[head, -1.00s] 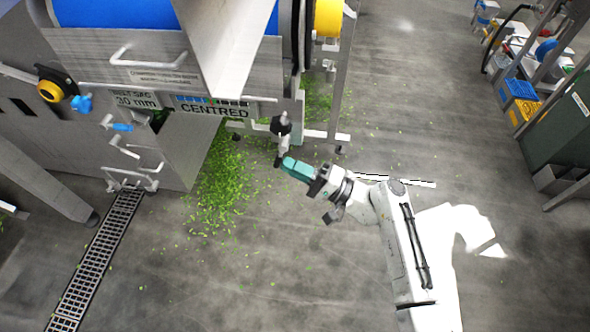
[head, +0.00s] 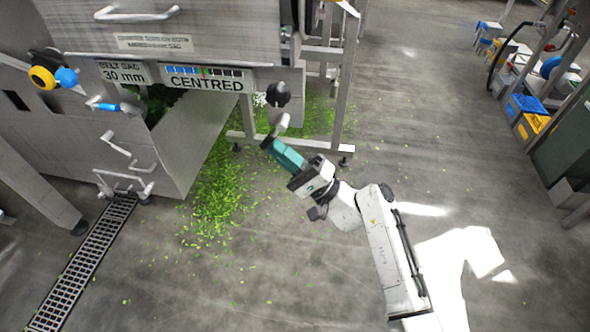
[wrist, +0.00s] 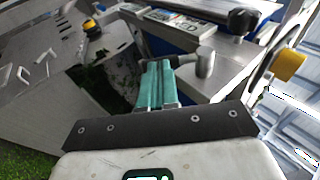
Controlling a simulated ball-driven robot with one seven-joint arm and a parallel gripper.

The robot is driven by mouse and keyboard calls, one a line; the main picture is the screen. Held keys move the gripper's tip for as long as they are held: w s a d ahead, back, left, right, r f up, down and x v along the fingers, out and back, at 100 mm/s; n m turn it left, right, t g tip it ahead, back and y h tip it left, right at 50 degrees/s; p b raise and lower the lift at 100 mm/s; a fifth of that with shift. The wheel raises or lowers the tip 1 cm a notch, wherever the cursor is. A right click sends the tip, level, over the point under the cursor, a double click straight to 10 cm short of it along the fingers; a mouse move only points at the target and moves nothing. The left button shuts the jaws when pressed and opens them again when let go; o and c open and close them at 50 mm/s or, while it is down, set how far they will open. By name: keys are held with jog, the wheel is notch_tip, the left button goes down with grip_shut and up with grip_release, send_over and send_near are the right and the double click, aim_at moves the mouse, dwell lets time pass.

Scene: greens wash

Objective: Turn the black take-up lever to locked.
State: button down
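In the wrist view, the fingertips (wrist: 157,66) overlap a dark grey rod beside the grey cylinder. Whether they touch it is not clear. No object shows clearly between the fingers.
The steel machine carries a "CENTRED" sign (head: 206,80) and a "BELT SAG 30 mm" sign (head: 123,72). Chopped greens (head: 222,190) litter the floor beneath. A steel frame leg (head: 340,100) stands right of the lever. A drain grate (head: 85,262) lies left.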

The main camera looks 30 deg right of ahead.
aim_at(261, 148)
jog(key=shift+w+a+r+b, duration=0.25)
jog(key=shift+w+a+b, duration=0.25)
jog(key=shift+b, duration=0.5)
jog(key=shift+w+a+r+b, duration=0.3)
jog(key=shift+a+b, duration=0.4)
jog(key=shift+b, duration=0.3)
jog(key=shift+w+a+r+b, duration=0.2)
jog(key=shift+w+a+b, duration=0.35)
jog(key=shift+b, duration=0.45)
jog(key=shift+w+a+r+b, duration=0.25)
jog(key=shift+a+r+b, duration=0.2)
jog(key=shift+r, duration=0.2)
